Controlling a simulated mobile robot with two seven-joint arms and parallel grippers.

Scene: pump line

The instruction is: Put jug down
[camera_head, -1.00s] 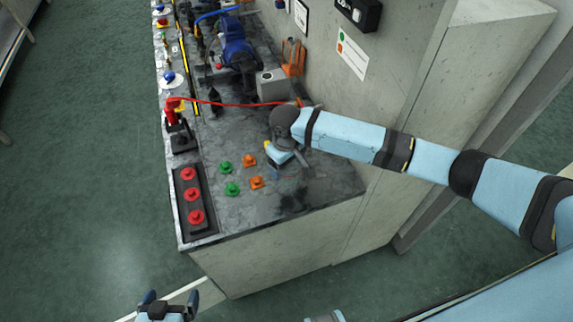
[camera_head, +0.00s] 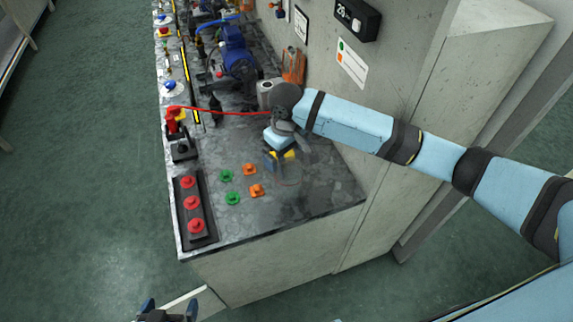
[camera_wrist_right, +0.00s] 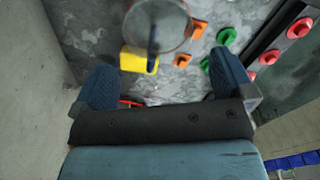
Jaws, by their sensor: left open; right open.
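The clear jug (camera_head: 289,174) stands on the dark bench top (camera_head: 310,204), right of the green and orange knobs. In the right wrist view its round body (camera_wrist_right: 157,22) shows from above at the top edge, with a yellow part (camera_wrist_right: 138,61) beside it. My right gripper (camera_head: 283,152) is open just behind the jug. In the wrist view the fingers (camera_wrist_right: 165,84) are spread and nothing is between their tips; the jug lies beyond them. My left gripper (camera_head: 167,308) is open and empty, low in front of the bench.
Green knobs (camera_head: 227,176) and orange knobs (camera_head: 256,190) sit left of the jug. A red-button strip (camera_head: 190,203) lines the bench's left edge. A red cable (camera_head: 225,111) runs behind to a grey box (camera_head: 268,90). A wall (camera_head: 390,75) bounds the right side.

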